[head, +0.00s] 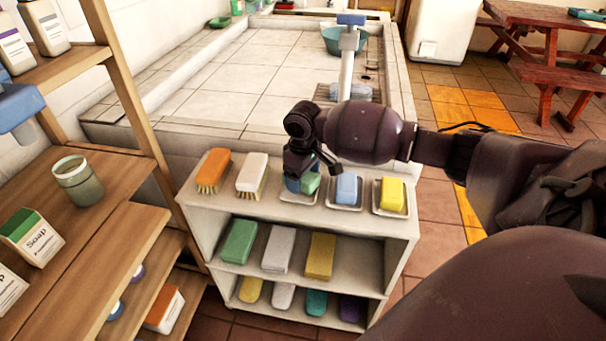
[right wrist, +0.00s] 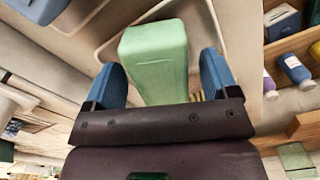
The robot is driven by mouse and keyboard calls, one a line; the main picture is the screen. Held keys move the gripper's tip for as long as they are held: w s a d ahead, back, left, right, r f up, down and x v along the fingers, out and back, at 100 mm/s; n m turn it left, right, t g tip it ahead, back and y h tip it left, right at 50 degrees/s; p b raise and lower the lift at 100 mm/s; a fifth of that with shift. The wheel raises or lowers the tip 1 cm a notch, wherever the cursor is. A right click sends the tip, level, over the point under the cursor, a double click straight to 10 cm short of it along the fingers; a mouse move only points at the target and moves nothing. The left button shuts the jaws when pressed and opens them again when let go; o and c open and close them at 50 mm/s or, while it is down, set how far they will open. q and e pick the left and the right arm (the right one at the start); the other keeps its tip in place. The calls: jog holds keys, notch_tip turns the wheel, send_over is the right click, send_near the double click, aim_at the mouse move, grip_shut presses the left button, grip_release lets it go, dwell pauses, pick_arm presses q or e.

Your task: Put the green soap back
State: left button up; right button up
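The green soap (head: 312,183) is at the white soap dish (head: 299,197) on the top of the low white shelf, at the left of the dish row. In the right wrist view, the green soap (right wrist: 158,58) stands between the blue fingers of my right gripper (right wrist: 164,80). Narrow gaps show beside the soap, so the fingers look open around it. In the head view my right gripper (head: 303,180) reaches down over the dish and hides part of the soap. Whether the soap touches the dish is hidden.
A blue soap (head: 347,189) and a yellow soap (head: 391,193) sit in dishes to the right. Orange (head: 214,168) and white (head: 252,172) brushes stand to the left. Sponges fill the lower shelves. A wooden rack (head: 135,100) stands left; the tiled basin (head: 260,75) lies behind.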

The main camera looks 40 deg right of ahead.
jog(key=shift+r, duration=0.2)
notch_tip(320, 180, up, 6)
jog(key=shift+f+p, duration=0.1)
jog(key=shift+p, duration=0.75)
pick_arm(q)
jog(key=shift+s+a+r+p, duration=0.15)
jog(key=shift+r+p, duration=0.55)
jog(key=shift+r, duration=0.45)
pick_arm(e)
notch_tip(320, 180, up, 6)
pick_arm(q)
jog(key=shift+r, duration=0.1)
